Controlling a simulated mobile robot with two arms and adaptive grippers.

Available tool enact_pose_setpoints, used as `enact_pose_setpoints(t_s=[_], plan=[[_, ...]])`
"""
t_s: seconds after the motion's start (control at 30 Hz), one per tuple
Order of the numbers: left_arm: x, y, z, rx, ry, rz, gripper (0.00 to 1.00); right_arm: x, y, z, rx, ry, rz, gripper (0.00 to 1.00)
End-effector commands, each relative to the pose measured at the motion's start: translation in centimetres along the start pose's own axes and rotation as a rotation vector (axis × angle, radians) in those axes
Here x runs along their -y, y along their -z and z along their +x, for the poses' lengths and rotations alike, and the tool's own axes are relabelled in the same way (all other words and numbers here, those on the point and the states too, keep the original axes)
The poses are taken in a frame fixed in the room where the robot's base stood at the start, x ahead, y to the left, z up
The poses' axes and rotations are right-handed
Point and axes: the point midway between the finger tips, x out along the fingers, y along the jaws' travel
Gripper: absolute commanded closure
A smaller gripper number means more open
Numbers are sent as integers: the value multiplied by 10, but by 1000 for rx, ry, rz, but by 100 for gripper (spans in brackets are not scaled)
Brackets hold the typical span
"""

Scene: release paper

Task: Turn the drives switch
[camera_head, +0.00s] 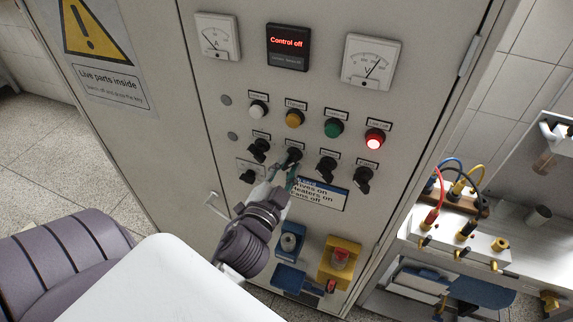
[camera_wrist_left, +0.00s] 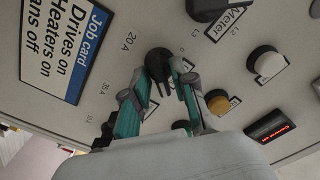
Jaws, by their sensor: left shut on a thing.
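A row of black rotary switches crosses the pale cabinet panel, under a row of lamps. The second switch from the left (camera_head: 293,155) sits below the yellow lamp (camera_head: 295,119); its label is too small to read. My left gripper (camera_head: 283,172) reaches up to it from below. In the left wrist view, the black knob (camera_wrist_left: 158,63) stands between the two fingertips of my left gripper (camera_wrist_left: 160,76), which is shut on it. The job card (camera_head: 318,194), partly hidden by the gripper, reads drives on, heaters on, fans off. My right gripper is out of view.
The red lamp (camera_head: 375,138) is lit and the display (camera_head: 288,46) reads "Control off". A yellow box with a red button (camera_head: 340,258) is lower down.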

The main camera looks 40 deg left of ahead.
Motion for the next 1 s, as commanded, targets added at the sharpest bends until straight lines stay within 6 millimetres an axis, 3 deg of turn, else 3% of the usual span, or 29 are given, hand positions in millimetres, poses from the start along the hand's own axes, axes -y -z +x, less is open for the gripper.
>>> enact_pose_setpoints(t_s=[0.3, 0.83, 0.87, 0.9, 1.0], plan=[[3, 2, 1, -5, 6, 113, 100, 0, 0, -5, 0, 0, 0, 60], [3, 2, 1, -6, 7, 132, 100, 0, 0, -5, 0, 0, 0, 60], [3, 2, 1, -6, 7, 132, 69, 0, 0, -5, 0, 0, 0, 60], [3, 2, 1, -6, 7, 132, 63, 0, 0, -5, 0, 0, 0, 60], [2, 2, 1, -4, 5, 131, 62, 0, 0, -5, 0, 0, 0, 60]])
